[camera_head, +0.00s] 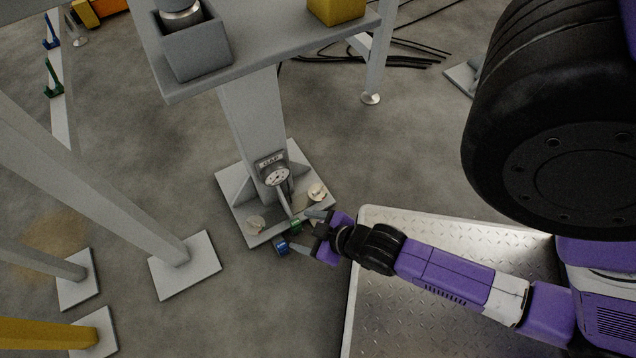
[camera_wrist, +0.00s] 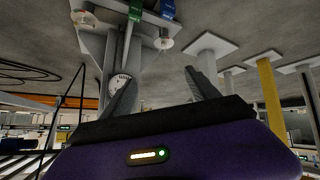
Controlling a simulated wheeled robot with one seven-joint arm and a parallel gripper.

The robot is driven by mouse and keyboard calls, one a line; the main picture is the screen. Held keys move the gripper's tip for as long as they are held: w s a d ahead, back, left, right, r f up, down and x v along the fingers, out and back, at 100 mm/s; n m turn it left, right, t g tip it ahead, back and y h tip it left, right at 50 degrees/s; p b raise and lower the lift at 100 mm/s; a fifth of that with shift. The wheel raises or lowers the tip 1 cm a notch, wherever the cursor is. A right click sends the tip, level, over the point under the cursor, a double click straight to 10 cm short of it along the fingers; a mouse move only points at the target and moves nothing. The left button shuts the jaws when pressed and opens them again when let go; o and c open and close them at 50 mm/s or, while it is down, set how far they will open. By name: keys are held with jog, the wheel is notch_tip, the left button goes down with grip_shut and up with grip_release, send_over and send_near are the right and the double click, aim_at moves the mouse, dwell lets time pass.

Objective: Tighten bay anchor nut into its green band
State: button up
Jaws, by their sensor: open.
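A grey column stands on a pale base plate (camera_head: 232,196) bolted to the floor. On the column is a round white dial (camera_head: 277,177) under a small label; it also shows in the wrist view (camera_wrist: 120,84). Its needle and any green band are too small to read. Pale anchor nuts (camera_head: 317,192) (camera_head: 255,225) sit at the plate's corners; I cannot tell which is the task's. A green piece (camera_head: 296,226) and a blue piece (camera_head: 281,246) are at the plate's near edge. My gripper (camera_head: 302,230) is open beside them, its fingers (camera_wrist: 160,77) apart and empty.
A grey shelf (camera_head: 270,68) with a grey box (camera_head: 195,50) and a yellow block (camera_head: 338,8) overhangs the column. Pale posts on footplates (camera_head: 185,266) stand at left. A metal tread plate (camera_head: 420,225) lies at right. Black cables (camera_head: 400,60) run behind.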

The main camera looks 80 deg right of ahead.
jog(key=w+d+f+m+g+p, duration=0.15)
jog(key=d+f+g, duration=0.35)
jog(key=d+f, duration=0.6)
jog(key=r+m+g+y, duration=0.1)
jog(key=m+g+y, duration=0.2)
jog(key=g, duration=0.1)
send_over(318, 188)
jog(key=shift+a, duration=0.2)
jog(key=shift+d+y, duration=0.15)
jog(key=shift+y, duration=0.15)
notch_tip(318, 188, down, 8)
jog(key=b, duration=0.4)
jog(key=shift+r+b, duration=0.25)
jog(key=shift+b, duration=0.1)
jog(key=c, duration=1.4)
jog(key=shift+o, duration=0.2)
jog(key=shift+m, duration=0.25)
